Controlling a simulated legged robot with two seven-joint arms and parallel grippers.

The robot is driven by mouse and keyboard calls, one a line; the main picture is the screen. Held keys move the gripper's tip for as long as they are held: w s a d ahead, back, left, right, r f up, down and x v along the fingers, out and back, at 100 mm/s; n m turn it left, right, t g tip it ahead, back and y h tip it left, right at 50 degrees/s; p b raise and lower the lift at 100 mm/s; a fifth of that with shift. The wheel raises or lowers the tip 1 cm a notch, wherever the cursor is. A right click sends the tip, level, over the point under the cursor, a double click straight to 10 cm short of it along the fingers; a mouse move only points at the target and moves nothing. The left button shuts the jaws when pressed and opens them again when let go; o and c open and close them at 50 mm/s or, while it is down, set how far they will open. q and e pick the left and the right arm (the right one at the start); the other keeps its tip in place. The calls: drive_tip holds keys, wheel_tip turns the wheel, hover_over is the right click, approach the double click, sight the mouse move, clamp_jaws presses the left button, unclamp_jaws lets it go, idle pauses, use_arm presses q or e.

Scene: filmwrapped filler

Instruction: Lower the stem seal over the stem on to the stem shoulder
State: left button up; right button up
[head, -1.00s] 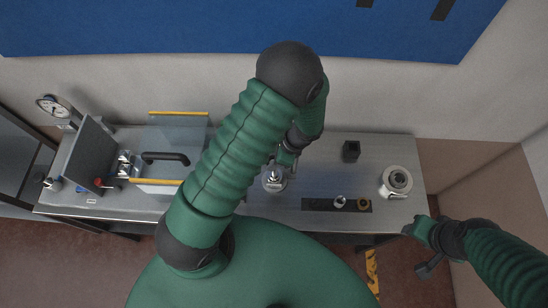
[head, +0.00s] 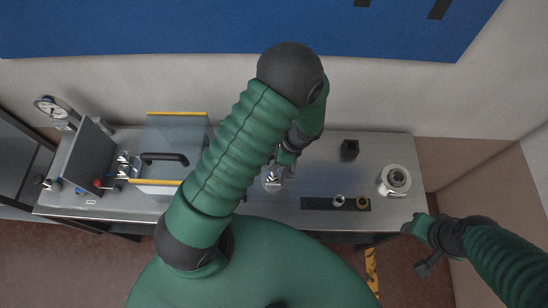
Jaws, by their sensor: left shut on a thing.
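My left arm reaches across the bench, and my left gripper (head: 283,164) is over its middle. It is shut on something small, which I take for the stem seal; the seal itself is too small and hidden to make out. Just below the gripper stands a pale metal fitting with an upright stem (head: 272,180), partly covered by my arm. I cannot tell whether the seal touches the stem or is around it. My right gripper (head: 416,246) is off the bench's front right corner, its fingers apart and empty.
A dark strip (head: 318,203) near the front edge holds a metal piece (head: 339,200) and a brass ring (head: 362,202). A white round part (head: 394,180) and a black block (head: 349,149) stand at right. A clear-sided guard with a black handle (head: 165,158) stands at left.

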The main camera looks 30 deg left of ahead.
use_arm(q)
drive_tip(key=shift+f+b, duration=2.9)
drive_tip(key=shift+f, duration=0.95)
drive_tip(key=o, duration=1.4)
drive_tip(key=b+v, duration=0.3)
drive_tip(key=v, duration=1.4)
drive_tip(key=shift+w+f, duration=0.1)
